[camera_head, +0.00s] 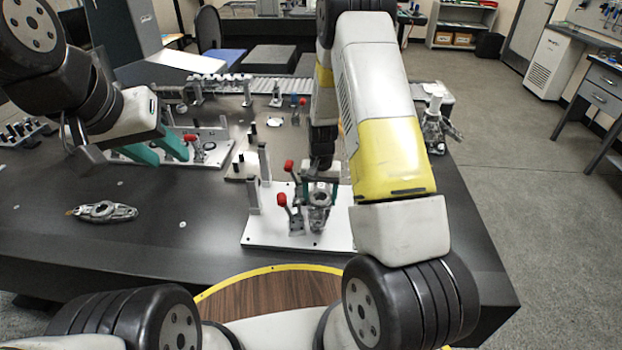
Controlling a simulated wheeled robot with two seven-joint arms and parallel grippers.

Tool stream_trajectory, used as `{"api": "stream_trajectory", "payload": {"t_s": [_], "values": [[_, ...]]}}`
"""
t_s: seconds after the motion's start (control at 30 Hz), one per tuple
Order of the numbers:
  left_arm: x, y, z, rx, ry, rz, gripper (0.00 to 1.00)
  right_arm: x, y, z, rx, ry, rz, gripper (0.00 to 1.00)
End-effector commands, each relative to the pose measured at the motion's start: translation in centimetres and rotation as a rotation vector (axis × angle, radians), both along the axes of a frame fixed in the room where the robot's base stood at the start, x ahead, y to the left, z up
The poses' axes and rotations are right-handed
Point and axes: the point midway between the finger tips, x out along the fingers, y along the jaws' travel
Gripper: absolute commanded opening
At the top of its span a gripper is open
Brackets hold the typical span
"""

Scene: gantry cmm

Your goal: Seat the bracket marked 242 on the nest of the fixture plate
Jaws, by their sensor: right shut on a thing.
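The white fixture plate (268,236) lies near the front edge of the dark table, with upright posts and red-tipped clamps on it. My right gripper (321,178) points down over the plate's right part. It is shut on a grey metal bracket (319,207), which is upright at the nest area. I cannot tell if the bracket touches the nest, and its marking cannot be read. My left gripper (167,152) has teal fingers apart and is empty, above the left part of the table near another white plate.
Another grey metal bracket (104,211) lies flat on the table at left. A second white plate (213,158) with a red-tipped clamp (190,138) is behind. A metal part (434,125) stands at the back right. The table's front left is mostly clear.

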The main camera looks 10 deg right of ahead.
Motion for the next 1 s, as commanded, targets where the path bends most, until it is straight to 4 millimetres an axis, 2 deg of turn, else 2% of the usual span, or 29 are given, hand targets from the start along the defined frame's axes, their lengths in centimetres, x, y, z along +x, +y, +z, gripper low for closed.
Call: {"api": "stream_trajectory", "payload": {"t_s": [1.0], "values": [[0.0,0.0,0.0,0.000,0.000,0.000,0.36,0.1,0.0,-1.8,0.001,-0.001,0.000,0.00]]}}
